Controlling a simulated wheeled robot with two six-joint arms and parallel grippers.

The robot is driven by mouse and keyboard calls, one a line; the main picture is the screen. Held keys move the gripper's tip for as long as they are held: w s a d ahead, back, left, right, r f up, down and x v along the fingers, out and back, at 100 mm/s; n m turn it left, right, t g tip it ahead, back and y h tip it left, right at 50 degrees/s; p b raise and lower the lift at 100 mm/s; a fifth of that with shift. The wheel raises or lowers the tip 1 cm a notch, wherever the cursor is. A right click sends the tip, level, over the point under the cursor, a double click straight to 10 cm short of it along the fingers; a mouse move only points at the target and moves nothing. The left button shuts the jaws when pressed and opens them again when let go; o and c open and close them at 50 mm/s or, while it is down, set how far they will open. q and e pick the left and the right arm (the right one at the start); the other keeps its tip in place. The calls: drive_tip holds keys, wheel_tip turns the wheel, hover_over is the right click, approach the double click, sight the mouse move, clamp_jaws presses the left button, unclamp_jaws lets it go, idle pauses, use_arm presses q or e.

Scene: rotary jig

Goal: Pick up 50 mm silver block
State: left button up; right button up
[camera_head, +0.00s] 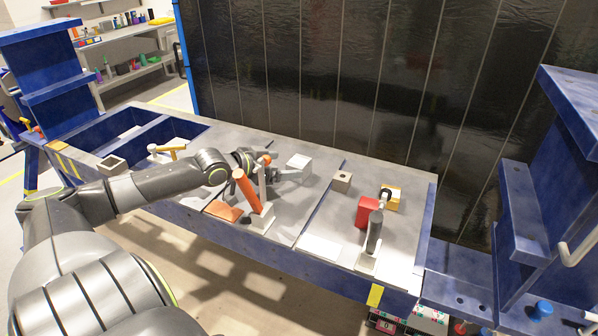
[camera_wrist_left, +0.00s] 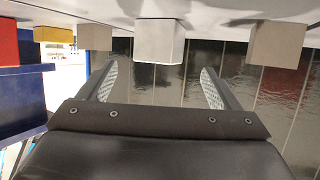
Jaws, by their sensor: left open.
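A pale silver block (camera_head: 299,162) sits on the grey table top, just beyond my left gripper. My left gripper (camera_head: 288,174) reaches in from the left, low over the table, partly hidden behind the red-handled clamp. In the left wrist view, which is upside down, the silver block (camera_wrist_left: 160,41) lies ahead, between the lines of the two fingers. My left gripper (camera_wrist_left: 159,82) is open there with nothing between its fingers, apart from the block. Its size cannot be read. My right gripper is not in view.
A red-handled clamp (camera_head: 247,192) stands in front of the left wrist. A tan-grey block (camera_head: 342,181), a red block (camera_head: 367,212) and a yellow block (camera_head: 393,200) lie to the right. A grey block (camera_wrist_left: 276,43) shows at the wrist view's right. A dark-handled clamp (camera_head: 374,231) stands near the front.

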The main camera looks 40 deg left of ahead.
sight(296, 162)
use_arm(q)
drive_tip(key=shift+x, duration=2.5)
drive_tip(key=shift+w+r, duration=0.1)
drive_tip(key=shift+r, duration=0.05)
drive_tip(key=shift+c, duration=0.2)
drive_tip(key=c, duration=1.6)
drive_tip(key=shift+r, duration=0.1)
